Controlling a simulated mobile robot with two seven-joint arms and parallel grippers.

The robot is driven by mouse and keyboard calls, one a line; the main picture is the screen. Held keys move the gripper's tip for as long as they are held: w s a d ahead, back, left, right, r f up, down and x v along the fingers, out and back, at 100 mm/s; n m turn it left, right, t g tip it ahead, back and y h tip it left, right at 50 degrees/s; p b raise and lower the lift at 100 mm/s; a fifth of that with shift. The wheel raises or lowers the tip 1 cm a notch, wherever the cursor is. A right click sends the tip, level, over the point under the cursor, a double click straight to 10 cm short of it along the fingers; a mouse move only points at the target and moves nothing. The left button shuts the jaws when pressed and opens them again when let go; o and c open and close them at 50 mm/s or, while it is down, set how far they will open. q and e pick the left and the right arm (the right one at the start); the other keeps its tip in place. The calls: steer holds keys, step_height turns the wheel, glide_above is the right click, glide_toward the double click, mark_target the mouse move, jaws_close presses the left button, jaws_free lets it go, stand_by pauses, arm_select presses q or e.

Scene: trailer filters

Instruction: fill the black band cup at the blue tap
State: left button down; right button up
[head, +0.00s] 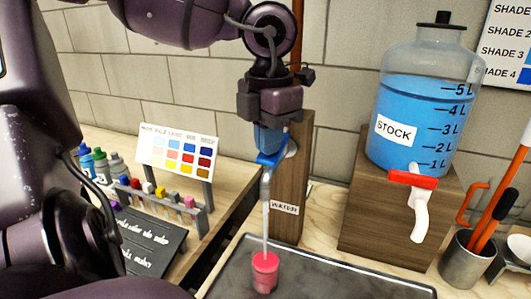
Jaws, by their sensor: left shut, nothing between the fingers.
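The blue tap (274,158) sticks out from a wooden post labelled WATER. A pale stream (266,215) runs straight down from its spout into a pinkish-red cup (265,275) on the dark tray (330,285). I cannot make out a black band on this cup, nor its fill level. My left gripper (269,148) is shut and empty, pointing down at the tap's blue handle. It is touching or just above the handle; I cannot tell which. My right gripper is out of view.
A STOCK jar (415,115) of blue liquid with a red-handled tap (413,180) stands on a wooden block at right. A metal holder (466,262) with tools is at far right. A colour chart (177,152) and small bottles (100,165) stand at left.

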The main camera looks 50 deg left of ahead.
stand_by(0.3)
arm_select(q)
step_height(320, 180, up, 3)
steer(key=shift+f, duration=0.1)
steer(key=shift+r+p, duration=0.5)
steer(key=shift+r, duration=2.35)
